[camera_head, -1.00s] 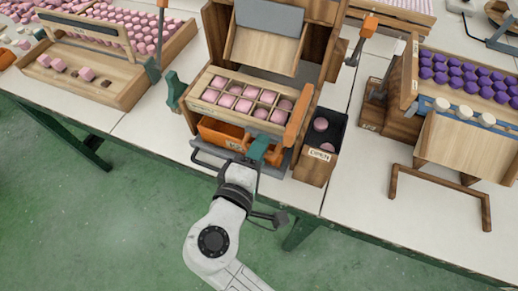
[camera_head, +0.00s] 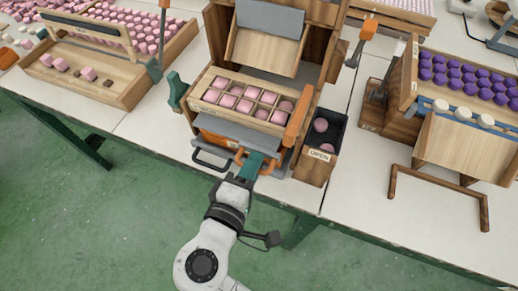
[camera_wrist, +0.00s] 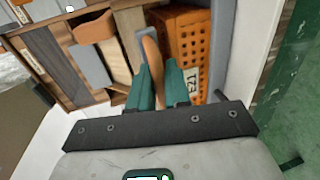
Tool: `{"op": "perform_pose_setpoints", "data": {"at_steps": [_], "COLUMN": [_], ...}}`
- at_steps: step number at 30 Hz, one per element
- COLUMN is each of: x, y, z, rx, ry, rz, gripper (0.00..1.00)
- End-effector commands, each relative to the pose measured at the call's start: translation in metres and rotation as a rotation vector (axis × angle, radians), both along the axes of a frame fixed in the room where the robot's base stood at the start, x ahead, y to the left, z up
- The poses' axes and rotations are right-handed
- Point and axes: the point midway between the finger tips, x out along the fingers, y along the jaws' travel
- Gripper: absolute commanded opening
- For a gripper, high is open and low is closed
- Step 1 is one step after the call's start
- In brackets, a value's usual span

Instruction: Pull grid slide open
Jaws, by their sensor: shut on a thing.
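The wooden grid (camera_head: 245,100) stands in the middle of the bench with pink pieces in its cells. The grey grid slide (camera_head: 240,133) sticks out from under the grid's front, over the orange crate (camera_head: 213,138). My gripper (camera_head: 254,163) is at the slide's front edge, its teal fingers shut on an orange-brown handle. In the wrist view the handle (camera_wrist: 152,58) stands between the two fingers (camera_wrist: 158,88). The fingers hide part of the handle. How far the slide reaches back under the grid is hidden.
A dark bin (camera_head: 322,133) with pink pieces, labelled OPEN, stands right of the grid. A green clamp-like part (camera_head: 175,90) is on its left. Side stations hold pink pieces (camera_head: 88,74) and purple pieces (camera_head: 470,75). Floor in front of the bench is clear.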

Motion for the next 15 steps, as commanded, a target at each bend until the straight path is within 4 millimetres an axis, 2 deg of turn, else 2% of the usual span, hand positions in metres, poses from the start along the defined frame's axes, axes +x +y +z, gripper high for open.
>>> {"op": "perform_pose_setpoints", "data": {"at_steps": [3, 6, 9, 15], "x": [-0.028, -0.043, -0.051, -0.054], "y": [0.011, 0.016, 0.019, 0.019], "z": [0.001, 0.001, 0.000, -0.001], "rx": [-0.002, -0.002, -0.001, -0.002], "ry": [0.004, 0.003, 0.002, 0.002], "rz": [0.005, 0.004, 0.002, 0.003], "gripper": [0.00, 0.00, 0.00, 0.00]}}
